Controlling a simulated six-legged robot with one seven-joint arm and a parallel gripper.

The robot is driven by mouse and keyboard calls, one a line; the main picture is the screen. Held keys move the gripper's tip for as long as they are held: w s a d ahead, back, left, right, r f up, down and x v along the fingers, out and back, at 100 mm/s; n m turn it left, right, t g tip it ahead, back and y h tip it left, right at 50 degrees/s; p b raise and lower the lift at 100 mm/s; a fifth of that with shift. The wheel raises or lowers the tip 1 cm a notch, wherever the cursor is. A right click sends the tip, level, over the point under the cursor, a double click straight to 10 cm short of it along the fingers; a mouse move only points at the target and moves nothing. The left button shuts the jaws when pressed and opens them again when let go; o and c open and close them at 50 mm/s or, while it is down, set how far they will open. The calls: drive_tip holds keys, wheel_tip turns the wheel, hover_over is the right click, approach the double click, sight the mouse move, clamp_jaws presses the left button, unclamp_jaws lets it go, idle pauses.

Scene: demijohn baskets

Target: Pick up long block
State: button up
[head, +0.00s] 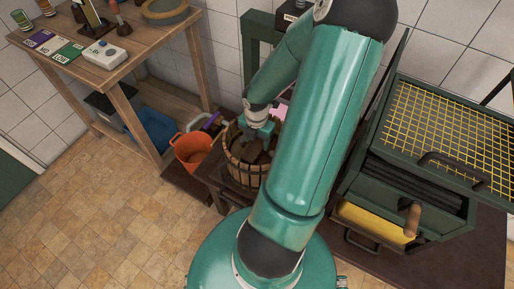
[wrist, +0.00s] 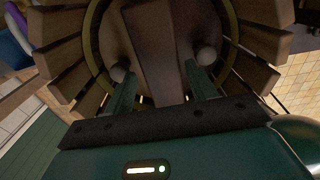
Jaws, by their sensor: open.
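A long brown wooden block (wrist: 158,50) lies across the round boards inside the slatted wooden basket (head: 240,176). In the wrist view it runs from the top edge down between my fingers. My gripper (wrist: 163,68) is open, with one finger on each side of the block and gaps visible between them. I cannot tell how high the fingertips are above the boards. In the head view my gripper (head: 259,132) points down into the basket, and the block is mostly hidden behind it. The basket's slats (wrist: 265,45) surround the fingers in the wrist view.
An orange bucket (head: 193,153) stands left of the basket. A wooden table (head: 150,42) with cards and a white device (head: 105,54) is at upper left, a blue bin (head: 153,131) below it. A green machine with a yellow grid (head: 440,125) stands right. Tiled floor lies open at lower left.

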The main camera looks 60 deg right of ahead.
sight(257, 144)
wheel_tip(257, 144, down, 4)
drive_tip(key=shift+f, duration=0.15)
drive_tip(key=shift+d, duration=0.1)
drive_tip(key=c, duration=0.9)
